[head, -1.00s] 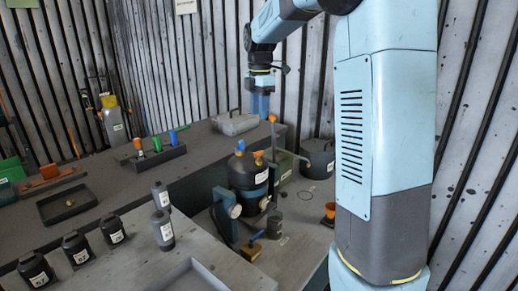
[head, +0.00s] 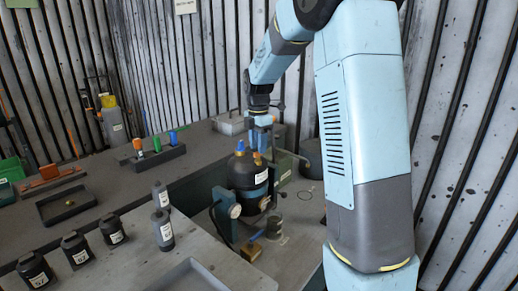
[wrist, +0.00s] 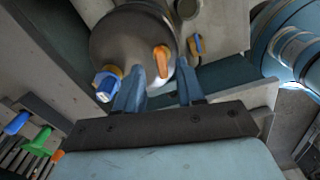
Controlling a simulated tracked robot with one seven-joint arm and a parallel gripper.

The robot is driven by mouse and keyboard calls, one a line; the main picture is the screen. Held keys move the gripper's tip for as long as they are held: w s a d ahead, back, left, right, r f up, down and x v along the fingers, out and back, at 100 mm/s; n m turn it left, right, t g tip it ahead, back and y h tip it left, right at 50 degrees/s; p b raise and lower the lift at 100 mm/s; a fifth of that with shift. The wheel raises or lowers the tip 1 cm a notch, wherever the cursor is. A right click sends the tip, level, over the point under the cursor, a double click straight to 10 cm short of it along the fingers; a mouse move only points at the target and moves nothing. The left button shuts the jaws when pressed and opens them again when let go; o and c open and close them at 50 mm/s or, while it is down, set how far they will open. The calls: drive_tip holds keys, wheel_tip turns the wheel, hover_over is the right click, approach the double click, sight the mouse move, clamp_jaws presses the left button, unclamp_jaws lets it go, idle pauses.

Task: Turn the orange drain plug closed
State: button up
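A dark round vessel (head: 243,178) stands on the bench, with a blue-topped plug (head: 240,147) on its upper left. An orange handle (head: 257,158), which looks like the drain plug, sits on its upper right, just below my gripper (head: 263,147). In the wrist view the orange handle (wrist: 161,60) is long and narrow and lies on the vessel top. My gripper (wrist: 159,72) is open there, its two blue fingers apart on either side of the handle's line. I cannot tell whether they touch it. The blue plug (wrist: 105,84) is left of the fingers.
A blue-and-orange part (wrist: 195,45) sits beside the vessel, right of the fingers. A round gauge (head: 235,211) stands in front of the vessel. Several dark bottles (head: 76,249) stand at front left. A rack (head: 155,158) with coloured handles is farther left.

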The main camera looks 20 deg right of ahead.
drive_tip(key=shift+f, duration=0.95)
drive_tip(key=shift+c, duration=0.4)
drive_tip(key=shift+r, duration=0.1)
clamp_jaws()
drive_tip(key=shift+d, duration=0.1)
